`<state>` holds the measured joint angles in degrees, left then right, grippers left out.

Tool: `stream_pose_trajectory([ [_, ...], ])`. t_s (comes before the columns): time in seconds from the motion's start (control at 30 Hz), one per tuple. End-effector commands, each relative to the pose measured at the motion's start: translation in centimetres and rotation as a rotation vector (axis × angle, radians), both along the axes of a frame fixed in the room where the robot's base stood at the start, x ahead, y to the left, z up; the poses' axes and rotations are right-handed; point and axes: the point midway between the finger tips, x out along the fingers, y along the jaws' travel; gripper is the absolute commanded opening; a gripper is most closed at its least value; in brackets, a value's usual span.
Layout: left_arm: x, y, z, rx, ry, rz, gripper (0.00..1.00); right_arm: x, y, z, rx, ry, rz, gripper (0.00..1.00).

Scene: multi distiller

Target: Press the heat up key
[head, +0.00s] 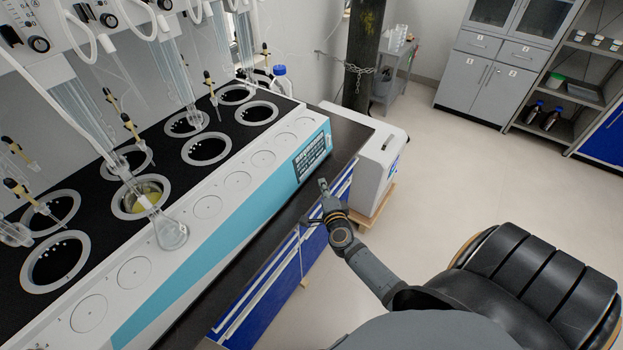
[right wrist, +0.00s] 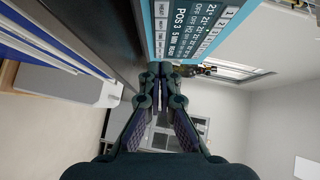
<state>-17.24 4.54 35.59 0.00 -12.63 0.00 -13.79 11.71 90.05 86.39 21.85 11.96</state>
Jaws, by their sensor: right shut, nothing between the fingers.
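The multi distiller (head: 215,232) is a long white and light blue machine on a dark bench. Its dark control panel (head: 312,157) with rows of pale text is at the right end of the blue front. The panel also shows at the top of the right wrist view (right wrist: 184,32), turned sideways, with words such as "POS 3" and "OFF". I cannot single out the heat up key. My right gripper (head: 322,184) is shut and empty, just below and in front of the panel. In the right wrist view its closed fingertips (right wrist: 161,70) appear near the panel's lower edge; contact is not clear. My left gripper is out of view.
Glass tubes and a flask (head: 171,234) stand over the distiller's round wells. A narrow strip of dark bench (head: 340,150) edges the machine. A white box-shaped unit (head: 377,170) stands right of the bench. Open floor (head: 440,160) lies farther right.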

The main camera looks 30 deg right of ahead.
Motion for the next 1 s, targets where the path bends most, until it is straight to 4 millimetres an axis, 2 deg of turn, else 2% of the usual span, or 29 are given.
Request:
stream_pose_trajectory([
  [0.1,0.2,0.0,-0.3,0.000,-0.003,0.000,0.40,2.4,-0.9,-0.3,-0.001,-0.002,0.000,0.00],
  [0.3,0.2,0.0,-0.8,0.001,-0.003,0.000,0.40,4.8,0.5,-0.9,0.003,-0.001,0.000,0.00],
  [0.47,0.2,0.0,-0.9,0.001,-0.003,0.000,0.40,5.6,0.8,-1.0,0.001,0.000,0.001,0.00],
  [0.8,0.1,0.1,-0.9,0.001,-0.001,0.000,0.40,5.7,0.9,-1.0,0.001,0.000,0.001,0.00],
  [1.0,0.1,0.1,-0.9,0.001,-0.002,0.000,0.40,7.2,1.6,-1.3,0.001,0.000,0.003,0.00],
])
